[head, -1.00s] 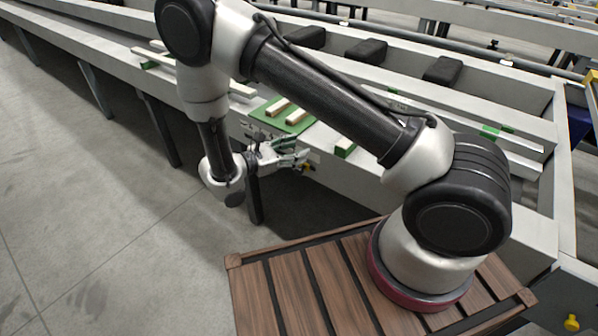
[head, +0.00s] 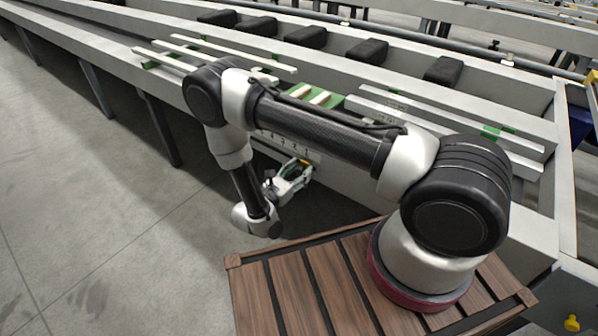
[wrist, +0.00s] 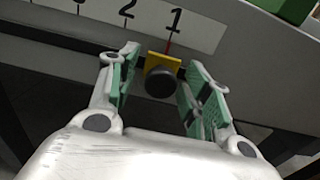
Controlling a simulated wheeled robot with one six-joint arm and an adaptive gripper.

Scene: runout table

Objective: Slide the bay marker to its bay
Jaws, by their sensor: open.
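The bay marker is a small yellow plate (wrist: 163,62) with a round black knob (wrist: 160,83) and a thin red pointer. In the wrist view its pointer stands at the 1 on a white number strip (wrist: 140,22); a 2 lies to its left. The strip also shows on the table's front side in the head view (head: 284,144). My gripper (wrist: 163,68) is open, with a green-padded finger on either side of the marker and visible gaps to the knob. In the head view my gripper (head: 298,170) is low beside the table's side, partly covering the marker.
The long grey table carries pale rails (head: 235,53) and a green plate with pale blocks (head: 318,97). Several black blocks (head: 367,51) line the trough behind. A dark leg (wrist: 15,125) stands below the strip. Open floor lies left of my arm.

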